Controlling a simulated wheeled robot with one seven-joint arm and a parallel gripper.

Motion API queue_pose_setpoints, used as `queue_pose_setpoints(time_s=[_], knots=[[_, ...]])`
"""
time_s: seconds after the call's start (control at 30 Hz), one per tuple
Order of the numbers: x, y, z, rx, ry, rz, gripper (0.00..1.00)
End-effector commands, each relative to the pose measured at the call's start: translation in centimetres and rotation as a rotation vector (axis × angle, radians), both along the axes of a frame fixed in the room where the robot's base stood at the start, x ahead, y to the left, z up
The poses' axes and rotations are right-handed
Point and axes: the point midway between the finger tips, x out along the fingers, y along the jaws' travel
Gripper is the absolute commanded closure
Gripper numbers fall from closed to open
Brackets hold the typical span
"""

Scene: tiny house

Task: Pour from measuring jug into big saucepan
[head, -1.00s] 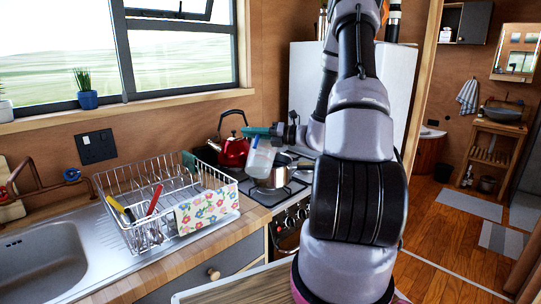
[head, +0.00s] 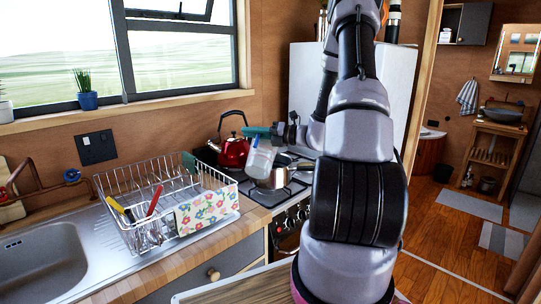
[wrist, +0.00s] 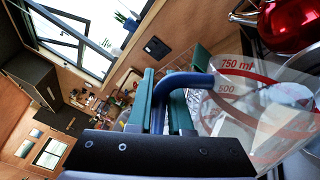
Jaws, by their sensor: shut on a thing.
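The measuring jug (head: 260,160) is clear plastic with a blue handle. In the wrist view the jug (wrist: 245,105) shows red markings, among them 750 ml and 500, and its handle (wrist: 182,84) lies between the green fingers. My gripper (head: 259,133) is shut on the jug's handle; its fingers also show in the wrist view (wrist: 160,105). The jug is tilted, above and slightly left of the big saucepan (head: 276,178), a metal pan on the stove. I cannot tell whether any liquid is in the jug or flowing from it.
A red kettle (head: 233,152) stands on the stove, just behind and left of the jug. A wire dish rack (head: 165,205) with utensils and a floral cloth (head: 207,209) is on the counter left of the stove. The sink (head: 40,262) is at far left.

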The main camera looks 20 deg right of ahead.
Motion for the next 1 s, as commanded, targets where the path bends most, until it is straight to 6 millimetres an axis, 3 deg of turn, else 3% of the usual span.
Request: queue_pose_setpoints(time_s=[1.0], knots=[[0.39, -0.31, 0.08, 0.033, 0.038, 0.0, 1.0]])
